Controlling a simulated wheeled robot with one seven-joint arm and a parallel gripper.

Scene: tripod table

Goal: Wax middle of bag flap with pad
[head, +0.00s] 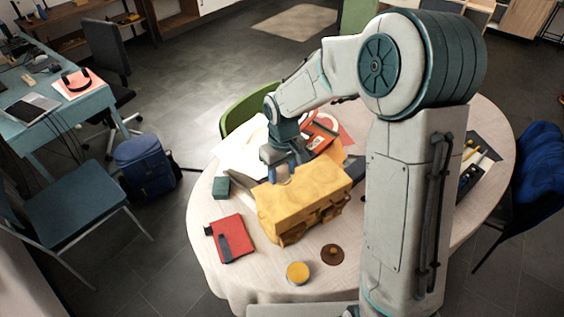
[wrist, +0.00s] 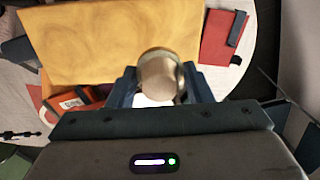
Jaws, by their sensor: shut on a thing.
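The yellow-tan bag (head: 306,193) stands on the round table, with its buckled pockets toward the head camera. Its broad top flap (wrist: 95,42) fills the upper left of the wrist view and shows swirly lighter and darker patches. My gripper (head: 281,170) is at the bag's far left edge in the head view. It is shut on a round beige pad (wrist: 158,78), which overlaps the flap's lower right edge in the wrist view. I cannot tell whether the pad touches the flap. An open tin of yellow wax (head: 298,272) and a brown round lid (head: 332,254) lie in front of the bag.
A red book (head: 231,239) with a dark strip-like object on it and a small green box (head: 221,187) lie left of the bag. Red and orange items (head: 318,135) lie behind it. A dark tray (head: 470,178) is at right. The pale table (head: 262,289) is clear at front left.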

